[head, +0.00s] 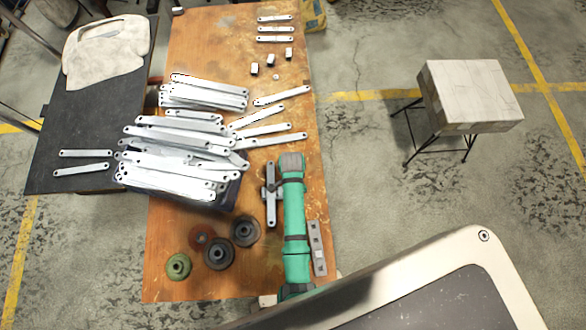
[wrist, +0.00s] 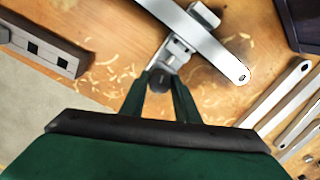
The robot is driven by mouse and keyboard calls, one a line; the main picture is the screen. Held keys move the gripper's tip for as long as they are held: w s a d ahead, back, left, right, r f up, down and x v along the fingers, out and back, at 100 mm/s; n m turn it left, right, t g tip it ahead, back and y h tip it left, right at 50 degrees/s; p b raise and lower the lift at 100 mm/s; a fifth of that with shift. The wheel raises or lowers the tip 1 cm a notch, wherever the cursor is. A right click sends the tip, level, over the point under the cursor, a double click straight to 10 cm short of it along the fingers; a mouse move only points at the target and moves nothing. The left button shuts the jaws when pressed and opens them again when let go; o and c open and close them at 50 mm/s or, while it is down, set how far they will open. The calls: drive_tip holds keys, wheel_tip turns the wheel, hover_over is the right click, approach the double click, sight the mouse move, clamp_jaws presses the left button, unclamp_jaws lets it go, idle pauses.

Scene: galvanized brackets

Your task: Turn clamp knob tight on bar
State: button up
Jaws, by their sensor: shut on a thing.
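In the wrist view, my gripper (wrist: 160,85) is shut on the dark clamp knob (wrist: 158,79), with one green finger on each side of it. The metal clamp (wrist: 179,51) extends beyond the fingertips. A flat galvanized bar (wrist: 205,45) with a hole at its near end lies across the clamp. In the head view, the bar (head: 271,206) lies lengthwise on the wooden bench, just left of my green arm. My arm hides most of my gripper and the knob there. How tight the clamp is cannot be told.
A punched metal block (head: 318,246) lies right of my arm and shows in the wrist view (wrist: 42,45). Loose brackets (head: 268,129) and a heaped dark bin (head: 230,190) are to the left. Round dark wheels (head: 245,231) sit near the front. A stool (head: 470,95) stands on the floor at right.

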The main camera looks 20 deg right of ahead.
drive_tip(key=m, duration=0.4)
drive_tip(key=o, duration=1)
drive_tip(key=shift+c, duration=0.2)
drive_tip(key=shift+w, duration=0.15)
